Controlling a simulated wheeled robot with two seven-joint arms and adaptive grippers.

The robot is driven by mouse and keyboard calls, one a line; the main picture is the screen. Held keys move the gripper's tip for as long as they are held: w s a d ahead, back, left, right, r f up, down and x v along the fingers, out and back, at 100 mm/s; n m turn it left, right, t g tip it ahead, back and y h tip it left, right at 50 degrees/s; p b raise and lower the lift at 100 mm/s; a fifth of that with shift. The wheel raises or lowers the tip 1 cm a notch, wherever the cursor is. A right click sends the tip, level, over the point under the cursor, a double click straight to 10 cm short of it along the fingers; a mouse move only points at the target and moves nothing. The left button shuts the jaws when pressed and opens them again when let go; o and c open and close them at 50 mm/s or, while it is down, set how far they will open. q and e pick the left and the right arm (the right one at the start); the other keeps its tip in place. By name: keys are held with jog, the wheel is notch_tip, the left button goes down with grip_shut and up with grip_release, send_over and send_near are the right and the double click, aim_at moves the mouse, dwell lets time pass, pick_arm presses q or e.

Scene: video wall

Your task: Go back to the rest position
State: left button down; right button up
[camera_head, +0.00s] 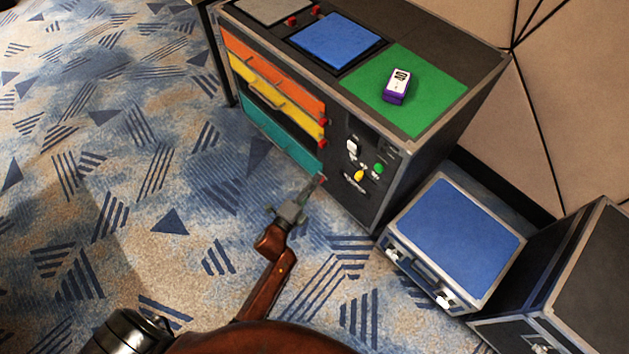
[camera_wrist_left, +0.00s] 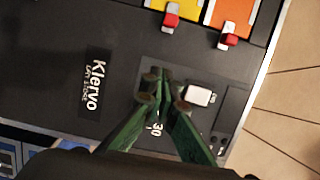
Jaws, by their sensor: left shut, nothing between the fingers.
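My left gripper (camera_head: 314,188) is in front of the dark cabinet (camera_head: 440,32), low near the teal drawer's right end. In the left wrist view its green fingers (camera_wrist_left: 160,78) are together and empty, in front of the cabinet's control panel. They partly cover that panel, and I cannot tell whether they touch it. A white switch (camera_wrist_left: 198,95) is beside the fingertips. My right gripper is not in view.
The cabinet has orange (camera_head: 270,75), yellow (camera_head: 275,103) and teal (camera_head: 270,130) drawers. A purple and white box (camera_head: 397,87) lies on its green top panel (camera_head: 430,110). A blue-lidded case (camera_head: 455,240) stands at the right. Carpet at left is clear.

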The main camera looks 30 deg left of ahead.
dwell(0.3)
